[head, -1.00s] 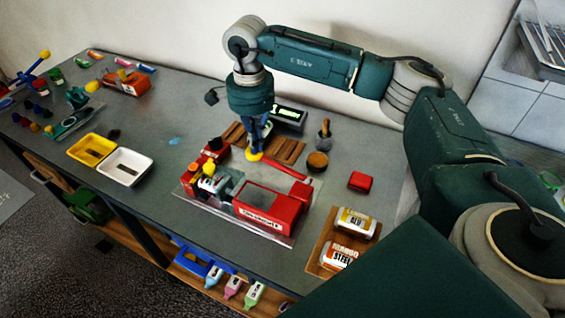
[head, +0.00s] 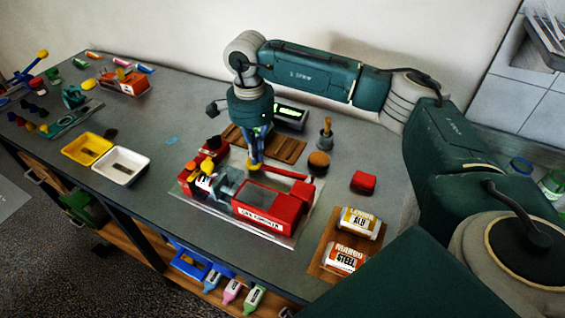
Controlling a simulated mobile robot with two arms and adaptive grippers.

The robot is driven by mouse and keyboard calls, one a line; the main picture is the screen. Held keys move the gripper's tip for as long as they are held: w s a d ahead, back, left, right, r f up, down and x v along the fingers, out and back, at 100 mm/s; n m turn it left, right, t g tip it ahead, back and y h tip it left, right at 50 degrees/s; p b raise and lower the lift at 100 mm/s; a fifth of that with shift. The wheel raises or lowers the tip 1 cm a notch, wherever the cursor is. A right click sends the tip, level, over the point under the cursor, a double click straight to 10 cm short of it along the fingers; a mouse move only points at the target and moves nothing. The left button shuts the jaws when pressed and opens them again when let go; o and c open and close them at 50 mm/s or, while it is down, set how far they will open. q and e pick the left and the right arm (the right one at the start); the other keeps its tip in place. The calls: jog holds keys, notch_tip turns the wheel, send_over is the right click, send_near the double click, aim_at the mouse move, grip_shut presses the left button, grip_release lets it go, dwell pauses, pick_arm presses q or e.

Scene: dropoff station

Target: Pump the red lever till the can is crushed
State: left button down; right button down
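The red can crusher (head: 268,208) sits on a clear plate on the grey bench. Its red lever (head: 288,173) lies low and nearly level along the back of the machine. My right gripper (head: 254,160) points down at the lever's left end, with its blue fingers close together at a yellow tip there. Whether they grip it or only press on it I cannot tell. A pale can (head: 204,184) lies in the chamber at the left, beside a grey block (head: 226,184); how far it is crushed is too small to tell. My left gripper is out of view.
A wooden tray (head: 318,268) with two labelled cans stands at front right. A red block (head: 363,182), a brown round pad (head: 318,162) and a wooden rack (head: 286,149) are near the lever. Yellow (head: 87,149) and white trays (head: 121,166) stand left.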

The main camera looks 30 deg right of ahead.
notch_tip(320, 180, up, 8)
jog(key=s+p, duration=0.1)
jog(key=p, duration=0.3)
jog(key=shift+d+f+p, duration=0.15)
jog(key=shift+d+p, duration=0.15)
jog(key=shift+d, duration=0.1)
jog(key=shift+w+a+f+b, duration=0.1)
jog(key=shift+f+b, duration=0.35)
jog(key=shift+f, duration=0.15)
jog(key=shift+w+a+f+b, duration=0.1)
jog(key=shift+f+b, duration=0.3)
jog(key=shift+f, duration=0.2)
jog(key=shift+w+f, duration=0.1)
jog(key=shift+f, duration=0.15)
